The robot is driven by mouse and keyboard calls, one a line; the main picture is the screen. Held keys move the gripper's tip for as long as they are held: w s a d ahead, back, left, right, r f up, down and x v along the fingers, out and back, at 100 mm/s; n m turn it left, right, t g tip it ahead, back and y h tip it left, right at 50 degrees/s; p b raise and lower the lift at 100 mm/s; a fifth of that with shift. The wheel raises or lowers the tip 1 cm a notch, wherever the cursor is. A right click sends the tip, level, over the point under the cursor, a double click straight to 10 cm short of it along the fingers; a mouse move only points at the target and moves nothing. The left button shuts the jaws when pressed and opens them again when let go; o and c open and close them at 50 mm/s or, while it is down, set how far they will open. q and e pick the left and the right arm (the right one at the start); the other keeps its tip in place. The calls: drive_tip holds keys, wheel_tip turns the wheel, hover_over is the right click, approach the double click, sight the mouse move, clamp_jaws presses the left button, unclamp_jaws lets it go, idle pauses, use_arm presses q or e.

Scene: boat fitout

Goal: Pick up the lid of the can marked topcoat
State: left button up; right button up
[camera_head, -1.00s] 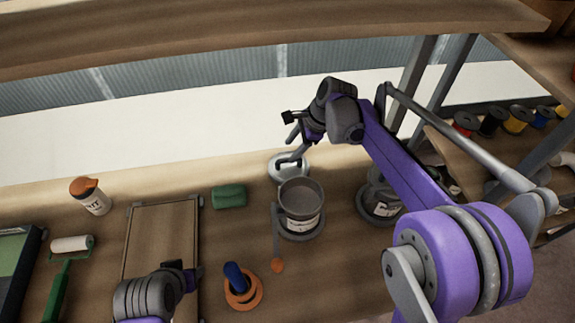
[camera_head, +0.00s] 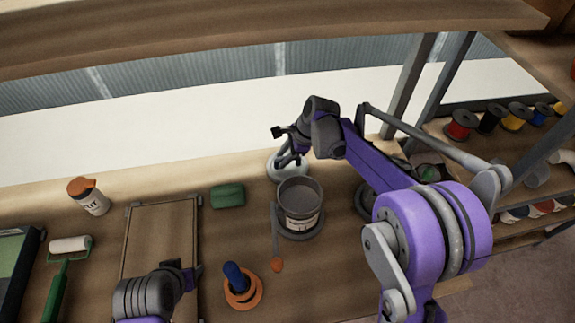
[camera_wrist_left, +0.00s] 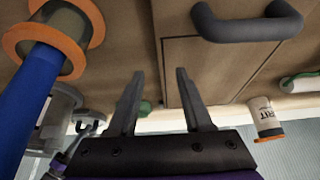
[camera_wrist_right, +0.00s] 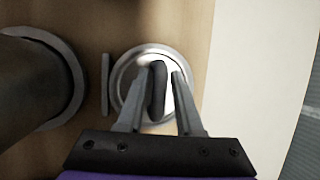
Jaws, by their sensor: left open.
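A round pale metal lid (camera_head: 273,169) lies on the bench just behind an open grey can (camera_head: 299,205). The can's label is too small to read. The lid (camera_wrist_right: 125,72) shows a dark upright handle (camera_wrist_right: 158,92) in the right wrist view. My right gripper (camera_head: 284,158) is down at the lid, with its fingers (camera_wrist_right: 167,70) partly closed either side of the handle. I cannot tell whether both fingers press on it. My left gripper (camera_head: 196,271) is open and empty above the front of a wooden panel (camera_head: 160,235); its fingers (camera_wrist_left: 158,75) are apart.
My right arm partly hides another can (camera_head: 363,202). An upper shelf (camera_head: 200,32) runs above.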

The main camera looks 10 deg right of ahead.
clamp_jaws()
idle(1.1)
